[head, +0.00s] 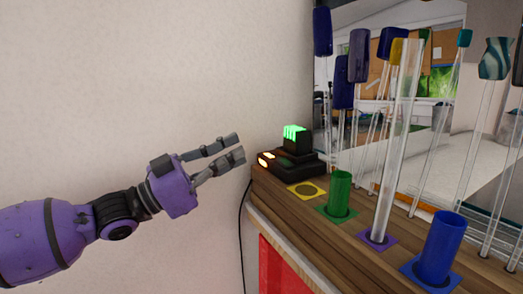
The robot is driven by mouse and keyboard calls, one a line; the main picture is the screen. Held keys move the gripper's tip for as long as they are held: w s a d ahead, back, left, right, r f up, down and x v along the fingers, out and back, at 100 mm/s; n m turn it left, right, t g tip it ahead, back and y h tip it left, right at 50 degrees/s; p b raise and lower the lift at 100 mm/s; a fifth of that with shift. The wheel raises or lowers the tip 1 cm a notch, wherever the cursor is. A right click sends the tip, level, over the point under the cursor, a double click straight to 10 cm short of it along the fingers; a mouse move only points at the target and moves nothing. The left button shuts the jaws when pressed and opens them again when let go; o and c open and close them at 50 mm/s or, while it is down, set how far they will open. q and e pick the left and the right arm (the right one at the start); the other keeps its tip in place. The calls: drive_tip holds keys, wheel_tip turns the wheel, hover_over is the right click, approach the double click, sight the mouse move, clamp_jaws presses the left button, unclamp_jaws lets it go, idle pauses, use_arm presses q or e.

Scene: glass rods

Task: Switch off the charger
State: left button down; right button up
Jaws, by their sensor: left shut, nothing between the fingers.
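The charger (300,166) is a low black box at the left end of the wooden shelf. Small orange lights glow on its left-facing front. A black block with bright green lit bars (294,132) stands upright on top of it. My left gripper (237,147) reaches in from the left at about the charger's height. It is shut and empty, with its fingertips pointing at the charger and a visible gap between them in the picture. My right gripper is not in view.
A yellow square with a dark round spot (307,190), a green cup (340,190), a clear glass rod (393,150) and a blue cup (439,242) line the wooden shelf (330,232). Several tall capped rods stand behind. A black cable (241,225) hangs at the shelf's left. A plain wall is behind my arm.

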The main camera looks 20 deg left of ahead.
use_arm(q)
wheel_tip(320, 180, up, 3)
hover_over(286, 163)
drive_tip(key=s+a, duration=0.3)
drive_tip(key=f, duration=0.1)
drive_tip(key=w+f, duration=0.1)
drive_tip(key=shift+d+f, duration=0.25)
drive_tip(key=shift+f, duration=0.6)
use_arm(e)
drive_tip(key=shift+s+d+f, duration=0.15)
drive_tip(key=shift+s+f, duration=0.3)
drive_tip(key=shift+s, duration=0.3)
use_arm(q)
drive_tip(key=shift+a, duration=0.1)
